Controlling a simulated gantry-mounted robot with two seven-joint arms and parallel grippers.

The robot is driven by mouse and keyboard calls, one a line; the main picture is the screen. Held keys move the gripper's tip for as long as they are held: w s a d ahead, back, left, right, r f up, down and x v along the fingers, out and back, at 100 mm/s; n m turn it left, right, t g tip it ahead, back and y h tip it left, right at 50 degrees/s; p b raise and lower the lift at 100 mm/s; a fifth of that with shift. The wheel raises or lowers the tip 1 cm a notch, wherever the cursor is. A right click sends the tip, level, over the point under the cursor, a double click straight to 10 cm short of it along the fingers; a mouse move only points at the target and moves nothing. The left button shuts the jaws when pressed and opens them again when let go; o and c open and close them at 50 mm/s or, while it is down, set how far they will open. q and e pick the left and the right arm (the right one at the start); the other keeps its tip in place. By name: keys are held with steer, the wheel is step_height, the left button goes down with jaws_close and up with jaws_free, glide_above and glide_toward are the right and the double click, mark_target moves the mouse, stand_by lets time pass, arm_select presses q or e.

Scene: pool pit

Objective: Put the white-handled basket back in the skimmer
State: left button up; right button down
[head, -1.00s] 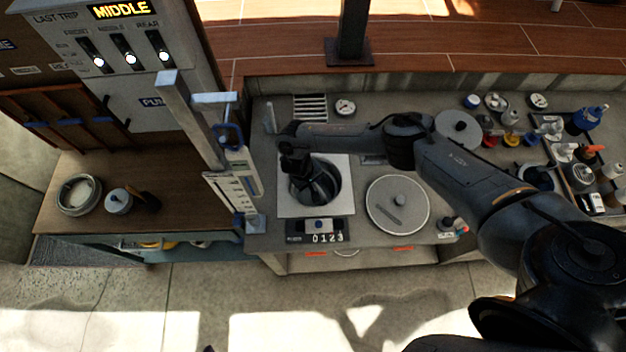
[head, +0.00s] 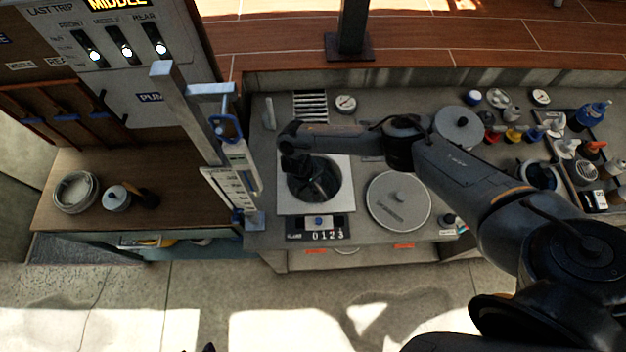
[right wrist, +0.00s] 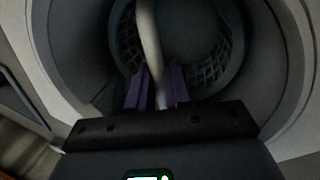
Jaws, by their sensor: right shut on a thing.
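The skimmer (head: 286,205) is a round well in a square pale plate on the grey counter. My right gripper (head: 314,180) reaches down into its opening; dark fingers and shadow hide much of the inside. In the right wrist view, my right gripper (right wrist: 155,88) has purple fingers shut on the white handle (right wrist: 150,38). The dark lattice basket (right wrist: 207,68) is below the fingers, inside the round well. I cannot tell whether it rests on the bottom. Small dark tips at the bottom edge of the head view may be my left gripper; its jaws cannot be made out.
A round grey lid (head: 398,214) lies right of the skimmer. A numbered dial panel (head: 318,227) is in front of it. A blue-handled upright post (head: 222,150) stands close on the left. Several bottles and caps crowd the counter's right end.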

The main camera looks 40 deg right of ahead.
steer(key=shift+f, duration=0.3)
stand_by(0.5)
steer(key=c, duration=1)
jaws_free()
steer(key=shift+o, duration=0.2)
steer(key=shift+o, duration=0.8)
steer(key=shift+r, duration=0.1)
steer(key=shift+r+p, duration=0.8)
steer(key=shift+p, duration=0.25)
steer(key=shift+r+p, duration=1.55)
steer(key=shift+p, duration=0.25)
